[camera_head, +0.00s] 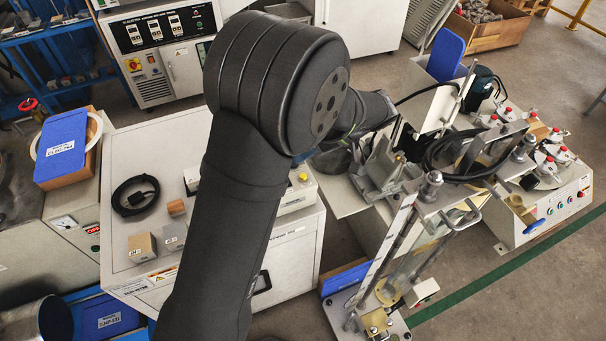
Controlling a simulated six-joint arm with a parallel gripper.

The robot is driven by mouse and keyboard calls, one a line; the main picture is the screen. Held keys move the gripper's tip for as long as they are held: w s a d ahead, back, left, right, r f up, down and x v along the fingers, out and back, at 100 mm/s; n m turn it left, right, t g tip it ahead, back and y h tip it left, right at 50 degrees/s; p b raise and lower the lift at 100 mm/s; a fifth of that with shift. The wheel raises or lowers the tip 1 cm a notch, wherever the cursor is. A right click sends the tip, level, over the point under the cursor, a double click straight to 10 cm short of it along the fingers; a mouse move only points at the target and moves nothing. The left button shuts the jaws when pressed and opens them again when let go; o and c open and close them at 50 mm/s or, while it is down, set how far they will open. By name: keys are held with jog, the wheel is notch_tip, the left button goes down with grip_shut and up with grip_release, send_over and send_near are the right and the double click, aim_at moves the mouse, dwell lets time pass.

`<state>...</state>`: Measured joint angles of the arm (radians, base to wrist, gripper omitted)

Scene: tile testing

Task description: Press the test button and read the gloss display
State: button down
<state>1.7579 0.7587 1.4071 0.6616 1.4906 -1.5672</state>
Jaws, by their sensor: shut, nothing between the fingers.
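A cream box-shaped instrument (296,200) sits on the right part of the white cabinet top. A small yellow button (303,177) shows on it. My arm covers its left part. I cannot tell whether this is the gloss meter, and no readable gloss display shows. My arm rises through the middle of the view and bends to the right at the top. Its far end passes behind the elbow toward the metal test rig. My gripper cannot be made out there.
The white cabinet top (125,172) holds a coiled black cable (136,195) and small blocks, including a tan one (142,247) and a grey one (174,237). A metal test rig (432,195) crowds the right. A blue-lidded box (62,146) stands at the left.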

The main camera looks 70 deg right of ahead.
jog(key=shift+f, duration=2.2)
jog(key=shift+f, duration=0.15)
jog(key=shift+f, duration=0.25)
jog(key=shift+f, duration=0.65)
dwell(1.2)
jog(key=shift+r, duration=0.15)
dwell(0.3)
jog(key=shift+r, duration=0.95)
jog(key=shift+r, duration=0.1)
jog(key=shift+r, duration=2.4)
jog(key=shift+f, duration=0.1)
